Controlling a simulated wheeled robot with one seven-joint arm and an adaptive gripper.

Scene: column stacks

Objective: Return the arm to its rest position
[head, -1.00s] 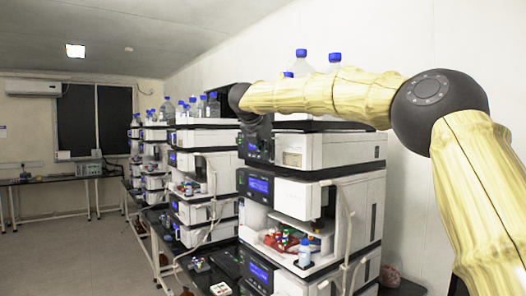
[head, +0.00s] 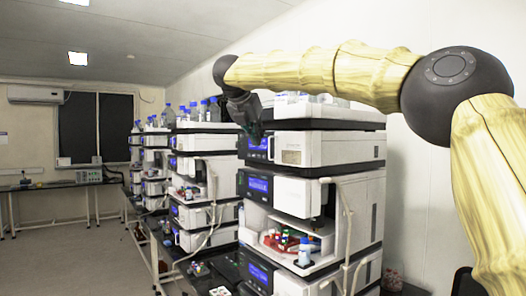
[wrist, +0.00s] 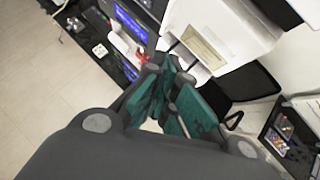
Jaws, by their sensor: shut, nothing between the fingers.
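My gripper (head: 252,124) hangs from the wrist at the end of my raised arm, in front of the top of the nearest column stack in the head view. In the wrist view my gripper (wrist: 170,85) shows its green finger pads close together, with nothing held between them. My arm stretches from the right side of the head view towards the left, above the nearest stack (head: 330,150). I cannot tell from the head view how much gap lies between the gripper and the stack.
More stacks (head: 203,140) recede to the left, topped with blue-capped bottles (head: 193,110). Coloured caps and a small bottle (head: 304,252) sit in the near stack's open bay. The floor (head: 90,255) at left is open. A wall is close on the right.

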